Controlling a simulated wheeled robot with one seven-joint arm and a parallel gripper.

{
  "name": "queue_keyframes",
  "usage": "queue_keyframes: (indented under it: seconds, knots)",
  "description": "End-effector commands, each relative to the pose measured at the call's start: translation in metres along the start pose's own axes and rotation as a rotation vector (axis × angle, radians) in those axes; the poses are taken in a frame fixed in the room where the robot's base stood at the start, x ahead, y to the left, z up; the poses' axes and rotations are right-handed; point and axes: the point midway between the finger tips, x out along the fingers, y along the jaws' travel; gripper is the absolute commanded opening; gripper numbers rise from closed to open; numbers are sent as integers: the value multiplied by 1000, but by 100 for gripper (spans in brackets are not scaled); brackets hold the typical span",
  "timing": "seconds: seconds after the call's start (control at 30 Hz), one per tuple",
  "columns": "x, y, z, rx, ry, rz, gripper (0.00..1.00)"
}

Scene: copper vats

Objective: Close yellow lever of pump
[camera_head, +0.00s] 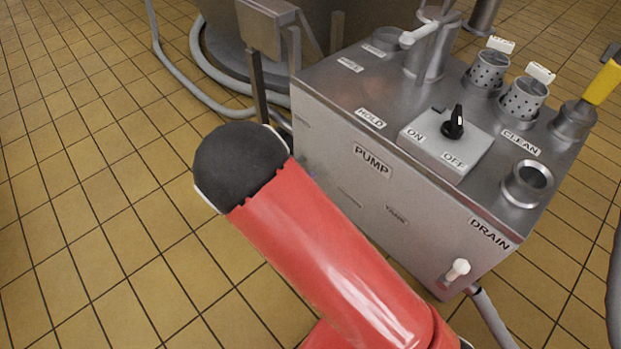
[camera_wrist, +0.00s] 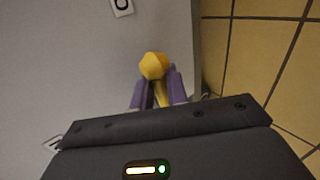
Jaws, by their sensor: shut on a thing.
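In the wrist view a yellow lever (camera_wrist: 154,66) with a rounded end stands against a grey metal face. My gripper (camera_wrist: 158,88) has its two purple fingers shut on this lever, one on each side. The lever's lower part is partly hidden between the fingers. In the head view my red arm hides this lever and nearly all of my gripper. The grey metal pump box (camera_head: 372,194), with the label PUMP on its front, stands just behind and to the right of my arm.
The box top carries a black ON/OFF knob (camera_head: 453,124), several metal sockets and another yellow handle (camera_head: 602,82) at the right. A white-tipped drain tap (camera_head: 457,270) sticks out of the front. Hoses (camera_head: 205,62) lie at the back left. Tiled floor is free at left.

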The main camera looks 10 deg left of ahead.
Motion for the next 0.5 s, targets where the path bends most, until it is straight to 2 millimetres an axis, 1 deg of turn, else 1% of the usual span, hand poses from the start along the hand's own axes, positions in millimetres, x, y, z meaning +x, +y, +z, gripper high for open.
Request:
queue_keyframes:
  seconds: [0.03,0.5]
  knots:
    - [5,0,10,14,-20,9,0]
    - [6,-4,8,45,2,9,0]
